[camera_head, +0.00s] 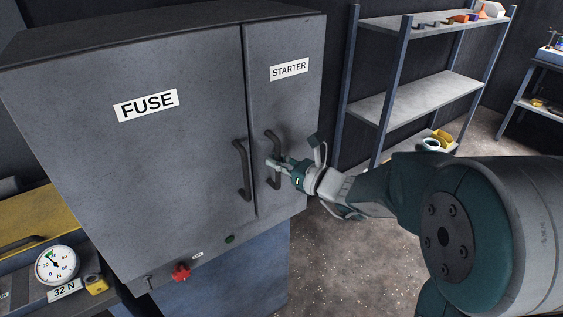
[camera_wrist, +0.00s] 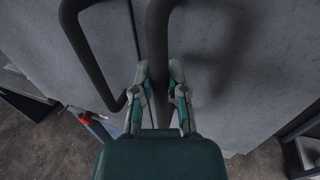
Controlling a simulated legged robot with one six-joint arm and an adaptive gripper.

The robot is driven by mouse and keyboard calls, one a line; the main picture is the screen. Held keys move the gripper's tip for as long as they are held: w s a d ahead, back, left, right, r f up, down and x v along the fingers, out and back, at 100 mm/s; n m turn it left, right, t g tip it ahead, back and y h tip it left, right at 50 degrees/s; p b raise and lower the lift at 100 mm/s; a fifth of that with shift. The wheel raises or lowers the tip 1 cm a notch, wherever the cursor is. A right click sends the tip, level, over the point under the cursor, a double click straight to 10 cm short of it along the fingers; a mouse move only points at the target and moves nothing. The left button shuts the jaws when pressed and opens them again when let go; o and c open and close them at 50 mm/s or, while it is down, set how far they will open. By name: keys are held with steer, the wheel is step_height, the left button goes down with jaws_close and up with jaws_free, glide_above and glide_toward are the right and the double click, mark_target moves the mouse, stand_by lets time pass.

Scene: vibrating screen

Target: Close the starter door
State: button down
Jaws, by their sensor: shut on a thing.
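The starter door (camera_head: 285,105) is the narrow right-hand door of the grey cabinet, marked STARTER. It looks flush with the fuse door (camera_head: 180,150) beside it, with a thin dark seam between them. My gripper (camera_head: 272,163) is at the starter door's dark bar handle (camera_head: 274,145). In the wrist view my gripper (camera_wrist: 160,85) has one finger on each side of the starter handle (camera_wrist: 158,35), shut on it. The fuse door's handle (camera_head: 242,170) is just to the left and also shows in the wrist view (camera_wrist: 88,55).
A red knob (camera_head: 181,272) and a green button (camera_head: 229,239) sit below the doors. A round gauge (camera_head: 56,265) stands at lower left. A metal shelf (camera_head: 425,95) stands behind on the right. Speckled floor (camera_head: 345,270) is open below my arm.

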steer(key=shift+w+a, duration=0.25)
steer(key=c, duration=0.6)
jaws_free()
steer(key=shift+c, duration=0.2)
steer(key=v, duration=1.2)
